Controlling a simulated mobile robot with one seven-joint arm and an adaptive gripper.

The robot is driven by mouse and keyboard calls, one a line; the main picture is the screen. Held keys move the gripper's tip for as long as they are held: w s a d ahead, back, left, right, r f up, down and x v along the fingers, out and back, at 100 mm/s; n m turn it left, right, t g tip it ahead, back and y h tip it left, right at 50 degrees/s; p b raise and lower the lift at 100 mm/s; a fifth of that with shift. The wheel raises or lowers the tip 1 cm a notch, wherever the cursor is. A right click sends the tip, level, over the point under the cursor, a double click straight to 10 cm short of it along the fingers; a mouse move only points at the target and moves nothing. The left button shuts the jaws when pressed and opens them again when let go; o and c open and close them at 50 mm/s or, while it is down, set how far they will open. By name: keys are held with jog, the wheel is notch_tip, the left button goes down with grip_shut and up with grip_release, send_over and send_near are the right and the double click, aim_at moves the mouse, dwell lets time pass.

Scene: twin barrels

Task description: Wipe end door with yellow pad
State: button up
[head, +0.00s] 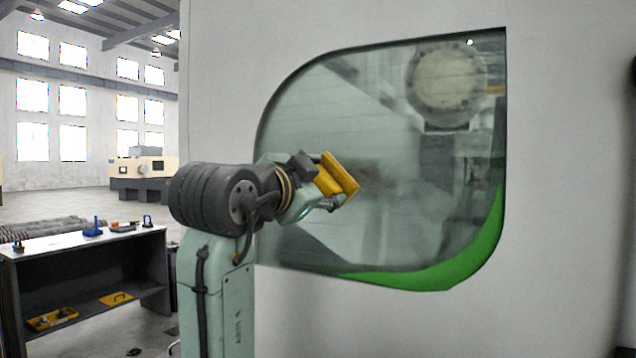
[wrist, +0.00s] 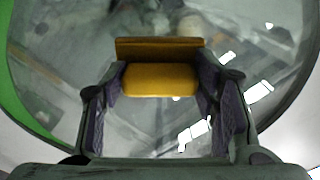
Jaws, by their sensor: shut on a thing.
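The end door is a pale grey panel (head: 560,180) with a rounded glass window (head: 390,190), green along its lower right edge. My gripper (wrist: 161,85) is shut on the yellow pad (wrist: 160,48), with one finger on each side of its handle. In the head view the yellow pad (head: 338,176) is tilted and in front of the window's left-middle part. I cannot tell whether the pad's face touches the glass. A faint brownish smudge (head: 372,173) shows on or behind the glass just right of the pad.
A dark workbench (head: 85,255) stands at lower left, with small tools on top and yellow items on its lower shelf. A cream machine (head: 145,168) stands farther back in the hall. The door surface right of my gripper is clear.

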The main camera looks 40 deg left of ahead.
aim_at(347, 182)
jog(key=shift+x, duration=1)
dwell(0.5)
jog(key=shift+d, duration=0.15)
